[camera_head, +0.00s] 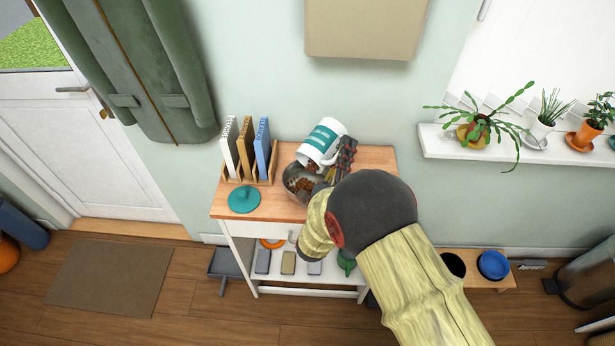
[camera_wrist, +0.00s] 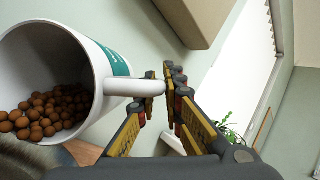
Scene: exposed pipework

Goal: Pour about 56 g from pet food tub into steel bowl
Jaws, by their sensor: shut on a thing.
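The pet food tub (camera_head: 322,141) is white with a teal band and is tipped well over, its mouth facing down and left above the steel bowl. My gripper (camera_head: 341,160) is shut on the tub's handle, which shows between the fingers in the wrist view (camera_wrist: 150,88). Brown round kibble (camera_wrist: 45,114) lies along the lower side inside the tub, reaching near its mouth. The steel bowl (camera_head: 291,190) stands on the wooden cart top and holds some brown kibble. My arm hides the bowl's right part.
A rack of upright books (camera_head: 246,150) stands left of the bowl, with a teal lid (camera_head: 244,199) in front of it. The cart top (camera_head: 375,158) is bare at the right. A shelf of potted plants (camera_head: 545,148) is on the right wall.

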